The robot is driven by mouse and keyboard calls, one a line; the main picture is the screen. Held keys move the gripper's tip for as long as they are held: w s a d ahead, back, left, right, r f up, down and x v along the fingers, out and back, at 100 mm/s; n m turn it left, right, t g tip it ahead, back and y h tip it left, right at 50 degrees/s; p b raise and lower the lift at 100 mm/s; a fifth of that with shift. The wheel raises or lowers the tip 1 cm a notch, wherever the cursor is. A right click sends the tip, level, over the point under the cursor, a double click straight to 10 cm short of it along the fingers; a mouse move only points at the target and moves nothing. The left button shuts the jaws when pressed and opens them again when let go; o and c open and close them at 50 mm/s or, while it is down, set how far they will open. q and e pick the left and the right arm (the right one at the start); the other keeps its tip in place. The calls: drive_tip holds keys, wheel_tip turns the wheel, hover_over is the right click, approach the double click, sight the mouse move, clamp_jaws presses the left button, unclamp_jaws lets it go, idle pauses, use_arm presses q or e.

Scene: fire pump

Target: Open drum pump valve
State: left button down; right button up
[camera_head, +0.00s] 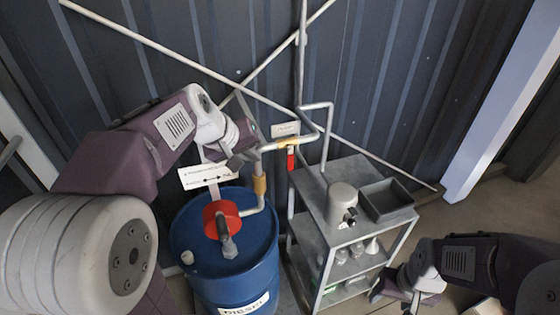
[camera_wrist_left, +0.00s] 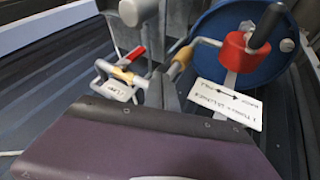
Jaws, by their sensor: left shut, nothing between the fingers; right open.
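A blue drum (camera_head: 275,232) stands left of centre, with a red pump body (camera_head: 212,219) and a grey handle on its lid. A pipe rises from the pump through a brass-coloured fitting (camera_head: 260,186). Further along the pipe, a valve with a red lever (camera_head: 291,158) hangs downward below a small sign. The lever also shows in the left wrist view (camera_wrist_left: 133,54), beside a yellow fitting (camera_wrist_left: 122,75). My left gripper (camera_head: 240,160) is shut and empty, close to the pipe above the drum, left of the red lever. My right gripper (camera_head: 411,302) is open and low at the right.
A grey shelf cart (camera_head: 322,232) stands right of the drum, carrying a light canister (camera_head: 341,206) and a dark tray (camera_head: 387,200). A white arrow label (camera_head: 207,177) is behind the pump. A corrugated wall with crossing white bars lies behind. Some floor is clear at the right.

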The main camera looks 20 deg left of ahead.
sight(290, 158)
use_arm(q)
drive_tip(key=w+d+f+p, duration=0.4)
drive_tip(key=w+d+f, duration=0.1)
drive_tip(key=w+f, duration=0.2)
drive_tip(key=shift+w+f, duration=0.3)
drive_tip(key=shift+f, duration=0.05)
use_arm(e)
wheel_tip(290, 158, up, 5)
drive_tip(key=shift+f, duration=0.2)
